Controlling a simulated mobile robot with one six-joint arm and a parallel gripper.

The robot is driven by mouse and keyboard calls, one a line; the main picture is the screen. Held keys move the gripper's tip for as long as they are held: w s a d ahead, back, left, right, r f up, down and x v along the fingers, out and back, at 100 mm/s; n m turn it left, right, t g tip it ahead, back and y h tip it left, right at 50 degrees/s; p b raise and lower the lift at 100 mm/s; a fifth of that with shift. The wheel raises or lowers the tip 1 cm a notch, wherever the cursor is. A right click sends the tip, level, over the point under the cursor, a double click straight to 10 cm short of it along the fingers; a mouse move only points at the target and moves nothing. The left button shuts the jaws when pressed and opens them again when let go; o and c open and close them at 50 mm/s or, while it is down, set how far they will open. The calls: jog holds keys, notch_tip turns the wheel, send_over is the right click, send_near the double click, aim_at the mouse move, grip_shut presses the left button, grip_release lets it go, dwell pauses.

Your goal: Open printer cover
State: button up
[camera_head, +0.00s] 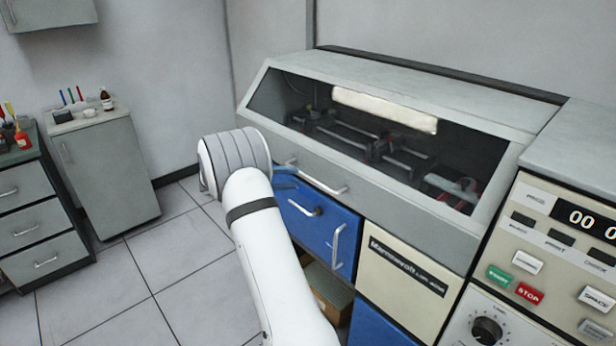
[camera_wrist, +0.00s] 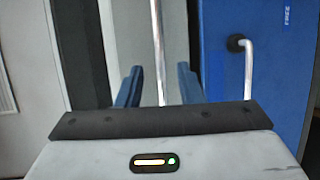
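The printer cover (camera_head: 385,203) is a grey sloped lid with a dark window, and it is shut. A silver bar handle (camera_head: 322,180) runs along its lower front edge. My gripper (camera_wrist: 159,80) is open, with its two blue fingers apart on either side of a silver bar (camera_wrist: 158,40) in the wrist view. The bar looks like the cover handle, beside the grey panel. I cannot tell whether the fingers touch it.
Blue drawers and doors with silver handles (camera_head: 337,247) sit below the cover. A control panel (camera_head: 560,240) with buttons and a dial stands at the right. A grey cabinet (camera_head: 112,175) and drawers (camera_head: 25,225) stand at the left. The tiled floor between is clear.

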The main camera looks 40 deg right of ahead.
aim_at(306, 178)
jog(key=p+x, duration=0.1)
jog(key=x, duration=0.5)
jog(key=shift+s+d+p, duration=0.15)
jog(key=shift+d+p, duration=0.05)
jog(key=shift+p, duration=0.1)
grip_shut()
